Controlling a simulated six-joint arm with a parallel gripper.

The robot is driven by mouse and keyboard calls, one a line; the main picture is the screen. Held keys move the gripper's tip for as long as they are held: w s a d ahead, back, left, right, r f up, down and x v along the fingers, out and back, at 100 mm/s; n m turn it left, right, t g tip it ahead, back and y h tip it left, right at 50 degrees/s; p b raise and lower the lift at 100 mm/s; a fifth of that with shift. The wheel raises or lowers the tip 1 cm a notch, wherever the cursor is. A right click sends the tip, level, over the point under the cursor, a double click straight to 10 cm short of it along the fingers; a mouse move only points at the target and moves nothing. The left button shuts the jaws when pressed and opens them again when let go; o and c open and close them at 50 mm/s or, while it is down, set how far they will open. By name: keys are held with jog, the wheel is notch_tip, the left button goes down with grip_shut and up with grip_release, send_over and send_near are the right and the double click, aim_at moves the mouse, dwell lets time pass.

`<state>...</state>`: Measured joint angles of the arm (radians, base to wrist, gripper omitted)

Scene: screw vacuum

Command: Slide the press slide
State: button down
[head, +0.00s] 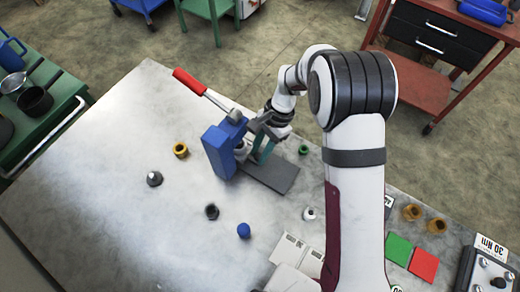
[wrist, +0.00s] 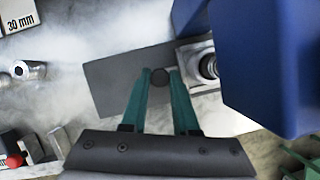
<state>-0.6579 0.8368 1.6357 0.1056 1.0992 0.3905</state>
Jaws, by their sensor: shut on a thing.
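The press has a blue body (head: 221,150) and a red-handled lever (head: 190,81) and stands mid-table in the head view. The blue body (wrist: 275,65) fills the upper right of the wrist view. A dark grey flat plate (head: 272,177) extends from the press; it also shows in the wrist view (wrist: 110,75). A light metal block with a round fitting (wrist: 201,62), which looks like part of the press slide, sits against the blue body. My gripper (head: 262,153) has teal fingers. In the wrist view, my gripper (wrist: 159,79) is shut on a small dark round knob (wrist: 158,77) over the plate.
Around the press stand a yellow-brown ring (head: 180,150), a grey cone-like part (head: 154,179), a dark part (head: 212,211), a blue part (head: 243,231) and a white-topped part (head: 309,213). Green (head: 399,249) and red (head: 424,264) squares lie right. The table's left is clear.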

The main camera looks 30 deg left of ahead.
jog(key=d, duration=1.1)
jog(key=shift+d, duration=0.1)
jog(key=c, duration=0.9)
grip_release()
jog(key=shift+c, duration=0.2)
jog(key=shift+w+r, duration=0.15)
jog(key=shift+r, duration=0.1)
jog(key=v, duration=1.5)
